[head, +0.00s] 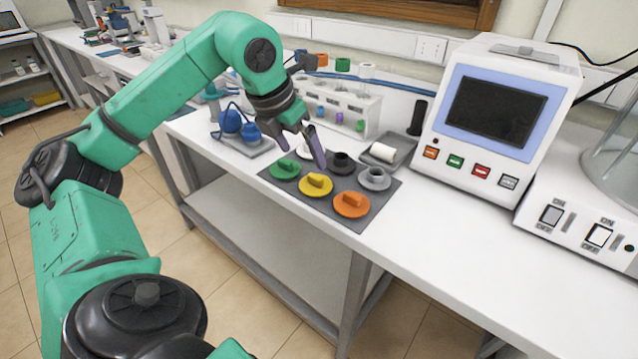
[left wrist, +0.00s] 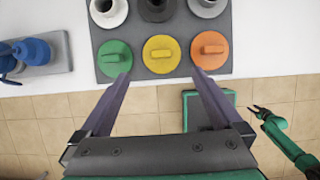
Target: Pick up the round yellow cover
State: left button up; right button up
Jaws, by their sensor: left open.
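The round yellow cover (head: 316,184) lies on a dark grey mat (head: 348,222), in the front row between a green cover (head: 285,169) and an orange cover (head: 351,205). It has a raised bar handle on top. In the left wrist view the yellow cover (left wrist: 161,54) is centred just beyond the fingertips, its handle running sideways. My left gripper (head: 302,157) is open and empty above the mat; its fingers also show in the left wrist view (left wrist: 160,74). My right gripper (left wrist: 257,112) shows small at the right of the left wrist view, too small to judge its jaws.
White, black and grey round pieces with open necks stand in the mat's back row, including the grey one (head: 375,178). A white tester with a screen (head: 497,110) stands to the right. The bench front (head: 440,245) is clear.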

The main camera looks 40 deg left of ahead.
aim_at(316, 176)
pick_arm(q)
jog(key=x, duration=0.4)
jog(key=shift+w, duration=0.1)
jog(key=p+x, duration=0.1)
jog(key=x, duration=0.4)
jog(key=shift+w+d+f, duration=0.1)
jog(key=shift+w+f, duration=0.35)
jog(key=shift+f, duration=0.1)
jog(key=c, duration=1)
pick_arm(e)
jog(key=shift+s+r, duration=0.2)
jog(key=shift+r, duration=0.05)
